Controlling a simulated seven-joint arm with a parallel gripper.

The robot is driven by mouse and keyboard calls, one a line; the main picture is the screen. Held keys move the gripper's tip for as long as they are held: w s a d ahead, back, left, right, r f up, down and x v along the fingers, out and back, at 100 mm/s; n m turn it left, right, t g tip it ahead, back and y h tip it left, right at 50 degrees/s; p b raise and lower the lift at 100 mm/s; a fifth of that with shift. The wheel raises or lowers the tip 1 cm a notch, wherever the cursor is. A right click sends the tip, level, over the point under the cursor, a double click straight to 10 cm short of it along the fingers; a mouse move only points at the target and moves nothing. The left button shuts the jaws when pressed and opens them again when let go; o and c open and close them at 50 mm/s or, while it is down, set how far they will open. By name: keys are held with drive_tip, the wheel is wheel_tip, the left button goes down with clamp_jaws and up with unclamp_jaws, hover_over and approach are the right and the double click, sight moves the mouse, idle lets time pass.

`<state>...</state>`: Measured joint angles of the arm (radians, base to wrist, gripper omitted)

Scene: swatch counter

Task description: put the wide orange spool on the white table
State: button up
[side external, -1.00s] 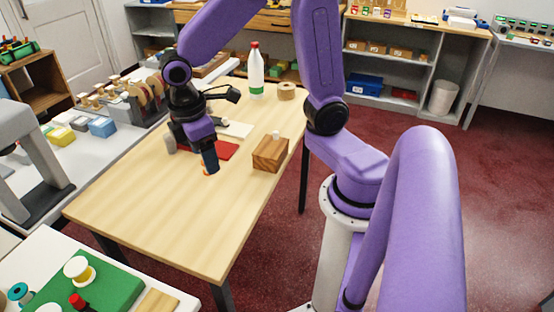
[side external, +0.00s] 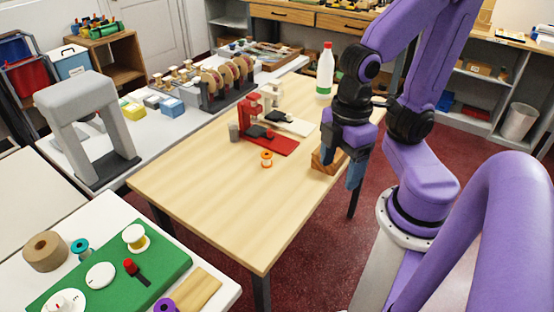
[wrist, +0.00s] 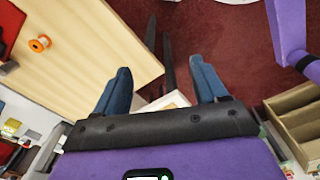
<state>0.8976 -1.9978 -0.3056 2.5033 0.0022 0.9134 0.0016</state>
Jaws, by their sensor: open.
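A small orange spool (side external: 266,159) with a pale centre stands on the wooden table, just in front of a red stand. It also shows in the wrist view (wrist: 40,43), at the upper left, away from the fingers. My gripper (side external: 342,165) is to the right of the spool, over the table's right side, in front of a wooden block (side external: 322,163) that it partly hides. In the wrist view (wrist: 160,66) its fingers are apart with nothing held. A white table (side external: 222,285) with a green mat (side external: 172,268) is at the lower left.
A red stand (side external: 284,146) and a white-and-green bottle (side external: 325,75) are behind the spool. The wooden table's front (side external: 215,205) is clear.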

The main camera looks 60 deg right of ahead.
drive_tip(key=shift+w, duration=0.1)
drive_tip(key=w+f+n+h, duration=0.1)
drive_tip(key=w+n, duration=0.1)
drive_tip(key=w, duration=0.8)
drive_tip(key=n+h, duration=0.4)
drive_tip(key=n, duration=0.1)
hover_over(266, 154)
drive_tip(key=a, duration=0.2)
wheel_tip(266, 154, down, 16)
drive_tip(key=shift+a+x, duration=0.1)
drive_tip(key=shift+x, duration=1.5)
drive_tip(key=shift+a+x, duration=0.15)
drive_tip(key=shift+x, duration=1.45)
drive_tip(key=shift+s+f, duration=0.1)
drive_tip(key=c, duration=1.2)
drive_tip(key=shift+t, duration=0.3)
